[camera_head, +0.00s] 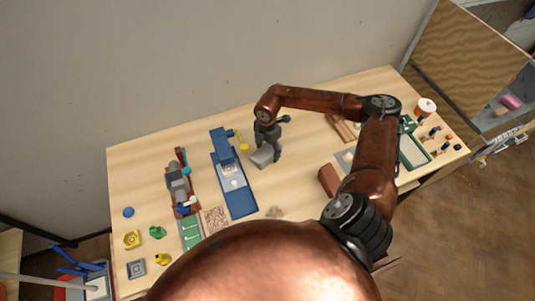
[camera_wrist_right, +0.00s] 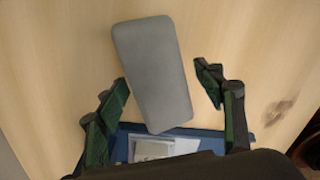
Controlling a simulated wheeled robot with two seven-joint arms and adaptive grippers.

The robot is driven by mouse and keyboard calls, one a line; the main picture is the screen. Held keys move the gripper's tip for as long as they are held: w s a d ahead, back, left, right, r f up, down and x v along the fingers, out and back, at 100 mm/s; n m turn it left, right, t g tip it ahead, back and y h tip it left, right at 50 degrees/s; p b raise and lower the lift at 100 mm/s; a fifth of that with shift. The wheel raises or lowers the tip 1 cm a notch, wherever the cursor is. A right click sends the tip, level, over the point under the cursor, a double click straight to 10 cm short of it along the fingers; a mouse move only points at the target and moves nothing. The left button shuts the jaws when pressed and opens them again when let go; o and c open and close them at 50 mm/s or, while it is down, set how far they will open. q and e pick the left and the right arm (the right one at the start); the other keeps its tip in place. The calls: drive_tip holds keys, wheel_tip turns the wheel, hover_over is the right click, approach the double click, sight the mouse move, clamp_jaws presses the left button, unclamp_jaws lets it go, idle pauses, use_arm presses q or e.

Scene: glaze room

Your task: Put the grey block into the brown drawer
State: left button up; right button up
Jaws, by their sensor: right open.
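The grey block (camera_head: 261,158) lies on the wooden table, right of the blue tray-like unit. It also shows large in the right wrist view (camera_wrist_right: 153,73), lying flat and slightly tilted in the picture. My right gripper (camera_head: 272,152) is open just above the block. In the right wrist view its fingers (camera_wrist_right: 161,86) are apart on either side of the block's lower half, with gaps to it. A reddish-brown box (camera_head: 327,181) stands farther right, partly hidden by my right arm. I cannot tell whether it is the brown drawer or whether it is open. My left gripper is not in view.
The blue unit (camera_head: 240,203) stands left of the block and shows at the wrist view's bottom. A yellow piece (camera_head: 243,145) is close to the block. A clamp-like tool (camera_head: 178,182) and small coloured items are farther left. A green tray (camera_head: 413,152) is at the right.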

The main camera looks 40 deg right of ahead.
drive_tip(key=shift+c, duration=0.5)
clamp_jaws()
idle(0.3)
drive_tip(key=shift+w, duration=0.1)
